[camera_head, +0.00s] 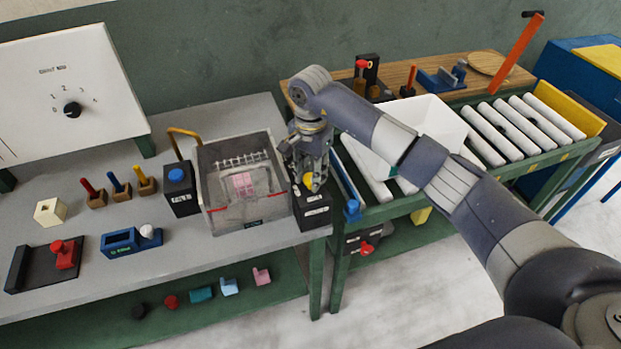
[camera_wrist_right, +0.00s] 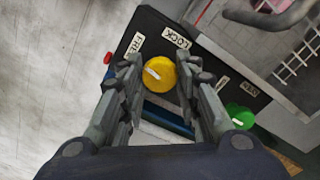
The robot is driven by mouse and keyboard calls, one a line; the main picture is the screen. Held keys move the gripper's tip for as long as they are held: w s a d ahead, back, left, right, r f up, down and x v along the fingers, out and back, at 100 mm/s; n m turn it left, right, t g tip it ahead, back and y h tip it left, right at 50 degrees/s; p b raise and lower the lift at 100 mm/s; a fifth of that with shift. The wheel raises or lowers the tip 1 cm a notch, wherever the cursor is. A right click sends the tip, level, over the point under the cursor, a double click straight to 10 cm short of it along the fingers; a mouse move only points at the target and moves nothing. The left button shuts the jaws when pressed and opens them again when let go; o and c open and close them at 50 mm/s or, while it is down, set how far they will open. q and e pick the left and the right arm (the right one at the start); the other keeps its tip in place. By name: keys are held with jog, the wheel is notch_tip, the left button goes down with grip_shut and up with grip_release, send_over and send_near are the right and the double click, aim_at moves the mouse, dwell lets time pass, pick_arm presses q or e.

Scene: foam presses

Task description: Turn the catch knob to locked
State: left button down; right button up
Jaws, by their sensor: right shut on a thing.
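The catch knob (camera_wrist_right: 158,74) is a yellow disc with a short white mark, on top of a black box (camera_head: 313,214). In the right wrist view a LOCK label (camera_wrist_right: 176,38) lies above the knob and a second label, apparently FREE (camera_wrist_right: 134,44), to its upper left. The white mark slants toward the upper left, nearer the FREE side than LOCK. My right gripper (camera_wrist_right: 156,82) reaches down from above with its fingers on either side of the knob, shut on it. In the head view the gripper (camera_head: 309,178) partly hides the knob. My left gripper is not in view.
A grey press tray (camera_head: 246,222) with clear walls stands directly left of the box. A green button (camera_wrist_right: 240,116) and a red one (camera_wrist_right: 108,58) sit near the knob.

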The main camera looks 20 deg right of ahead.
jog(key=m+b, duration=0.3)
jog(key=shift+f+m, duration=0.15)
jog(key=shift+m, duration=0.15)
jog(key=m+b, duration=0.3)
jog(key=m, duration=0.2)
jog(key=shift+m+b, duration=0.3)
jog(key=m+b, duration=0.1)
jog(key=m, duration=0.2)
jog(key=shift+b, duration=0.3)
jog(key=shift+r+m+b, duration=0.2)
jog(key=shift+m+b, duration=0.35)
jog(key=shift+m, duration=1.35)
jog(key=o, duration=0.8)
